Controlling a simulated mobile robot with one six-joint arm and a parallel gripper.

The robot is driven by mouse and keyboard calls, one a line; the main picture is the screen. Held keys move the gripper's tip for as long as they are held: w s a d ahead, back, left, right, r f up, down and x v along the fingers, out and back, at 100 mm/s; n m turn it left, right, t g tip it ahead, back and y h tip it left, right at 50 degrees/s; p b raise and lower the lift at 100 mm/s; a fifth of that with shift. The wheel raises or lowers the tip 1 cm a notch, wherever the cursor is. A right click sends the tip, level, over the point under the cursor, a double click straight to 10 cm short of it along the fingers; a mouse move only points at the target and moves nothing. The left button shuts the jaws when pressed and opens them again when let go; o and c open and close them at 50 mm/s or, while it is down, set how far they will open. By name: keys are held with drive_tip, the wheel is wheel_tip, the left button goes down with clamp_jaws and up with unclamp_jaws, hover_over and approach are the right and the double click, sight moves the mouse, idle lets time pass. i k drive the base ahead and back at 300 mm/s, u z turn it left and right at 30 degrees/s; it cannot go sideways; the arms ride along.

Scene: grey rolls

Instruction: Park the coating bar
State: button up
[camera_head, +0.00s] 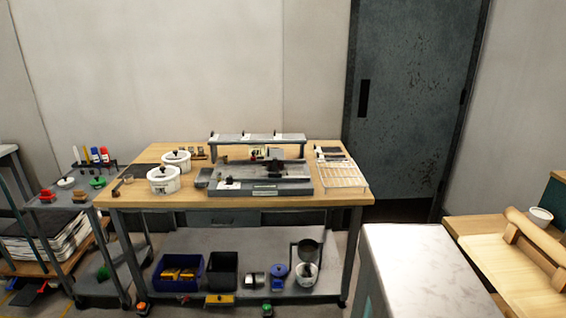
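A grey flat-bed device (262,190), which looks like a coating machine, sits on the wooden-topped workbench (200,200). Dark small parts show on its bed, but they are too small to tell whether one is the coating bar. Behind it stands a low grey shelf or bridge (230,137) with small white labels on top. I cannot pick out the coating bar for certain. My gripper is not in view.
Two white lidded pots (163,181) stand left on the bench, a wire rack (341,174) right. Bins and pots fill the lower shelf (225,245). A cluttered grey cart (70,205) stands left. A pale marble-like top (415,265) and wooden bench (480,226) are at front right.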

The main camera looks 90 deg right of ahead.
sight(274, 167)
drive_tip(key=u, duration=0.15)
drive_tip(key=k, duration=0.95)
drive_tip(key=z, duration=1.1)
drive_tip(key=i, duration=1)
drive_tip(key=z, duration=0.05)
